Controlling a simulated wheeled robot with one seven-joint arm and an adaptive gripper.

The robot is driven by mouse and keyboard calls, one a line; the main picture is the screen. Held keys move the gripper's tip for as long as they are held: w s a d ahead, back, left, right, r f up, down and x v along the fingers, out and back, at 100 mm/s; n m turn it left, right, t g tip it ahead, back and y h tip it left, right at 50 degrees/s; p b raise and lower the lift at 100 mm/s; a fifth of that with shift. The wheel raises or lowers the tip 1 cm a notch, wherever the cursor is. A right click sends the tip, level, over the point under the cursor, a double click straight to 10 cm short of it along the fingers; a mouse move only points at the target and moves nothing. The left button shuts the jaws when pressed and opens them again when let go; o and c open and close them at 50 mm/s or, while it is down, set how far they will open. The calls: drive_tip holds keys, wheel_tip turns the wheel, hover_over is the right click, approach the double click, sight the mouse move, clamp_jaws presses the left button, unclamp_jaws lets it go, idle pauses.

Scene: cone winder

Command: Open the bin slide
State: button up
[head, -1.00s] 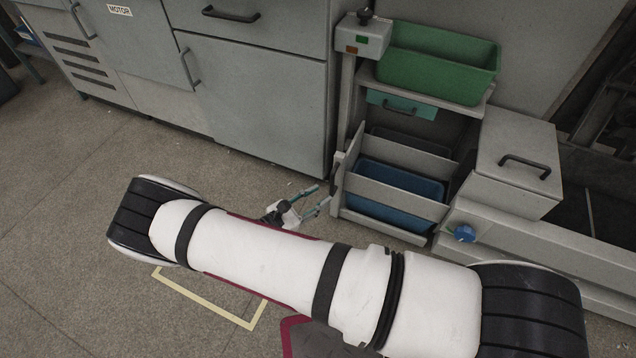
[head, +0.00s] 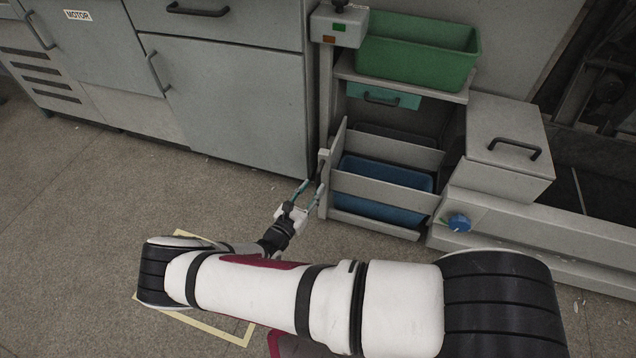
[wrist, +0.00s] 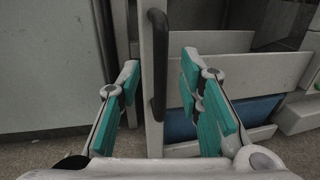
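The bin slide is a grey pull-out frame (head: 384,190) low in the cabinet, with a blue bin (head: 382,214) inside. Its upright grey end panel (head: 325,187) faces left, toward my gripper. In the wrist view a black vertical bar handle (wrist: 158,70) stands on this panel (wrist: 152,132). My gripper (head: 313,187) is at the panel, its teal fingers spread. In the wrist view the handle shows between the fingers of the gripper (wrist: 160,78), with a gap on both sides. Whether the fingertips reach past the bar is hard to tell. The grip is empty.
A green bin (head: 415,52) sits on the shelf above, over a small teal drawer (head: 383,96). A grey box with a black handle (head: 508,145) and a blue knob (head: 458,222) are to the right. A grey cabinet (head: 235,105) stands at left. Floor in front is open.

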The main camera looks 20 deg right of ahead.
sight(317, 182)
drive_tip(key=shift+b+x, duration=0.5)
drive_tip(key=shift+x, duration=1.75)
drive_tip(key=shift+s, duration=0.1)
clamp_jaws()
